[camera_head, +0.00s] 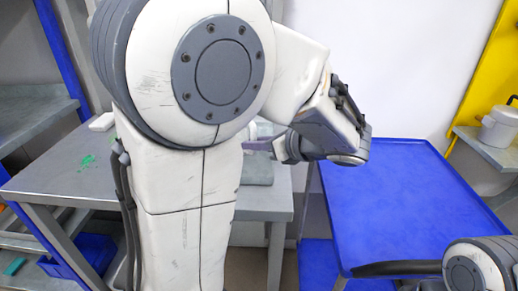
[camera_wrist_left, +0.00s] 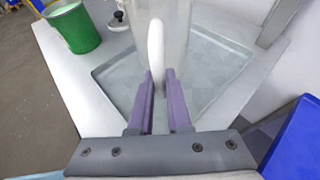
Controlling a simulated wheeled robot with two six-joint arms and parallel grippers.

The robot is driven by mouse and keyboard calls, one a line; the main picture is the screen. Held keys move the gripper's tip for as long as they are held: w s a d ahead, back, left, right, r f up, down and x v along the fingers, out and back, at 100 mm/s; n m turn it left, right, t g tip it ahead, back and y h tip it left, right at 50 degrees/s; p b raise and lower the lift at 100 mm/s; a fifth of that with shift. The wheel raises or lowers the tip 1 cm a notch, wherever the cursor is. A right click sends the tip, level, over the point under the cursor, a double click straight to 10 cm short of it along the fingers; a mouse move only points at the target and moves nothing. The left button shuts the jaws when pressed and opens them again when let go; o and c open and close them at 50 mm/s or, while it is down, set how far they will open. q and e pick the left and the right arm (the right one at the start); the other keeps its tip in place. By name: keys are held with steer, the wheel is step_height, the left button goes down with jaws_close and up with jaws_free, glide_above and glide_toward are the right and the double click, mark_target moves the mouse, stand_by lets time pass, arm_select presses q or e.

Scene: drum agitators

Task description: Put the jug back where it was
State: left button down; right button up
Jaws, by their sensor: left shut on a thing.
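The jug is a clear vessel (camera_wrist_left: 180,25) with a white upright handle (camera_wrist_left: 156,45), seen in the left wrist view. My left gripper (camera_wrist_left: 158,92) has its purple fingers shut on the handle. The jug looks upright over a shallow grey tray (camera_wrist_left: 222,62); I cannot tell whether its base touches the tray. In the head view my left gripper (camera_head: 258,145) shows beyond my large white arm, which hides most of the jug. My right gripper is not in view.
A green bucket (camera_wrist_left: 75,30) stands beside the tray. A blue-topped table (camera_head: 400,200) is to the right, mostly clear. A white lidded pot (camera_head: 500,127) stands on a shelf at far right. A grey table (camera_head: 60,175) with green marks is at left.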

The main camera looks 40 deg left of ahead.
arm_select(q)
steer(key=shift+f, duration=0.4)
steer(key=shift+f, duration=0.2)
steer(key=c, duration=0.9)
jaws_free()
steer(key=shift+o, duration=0.2)
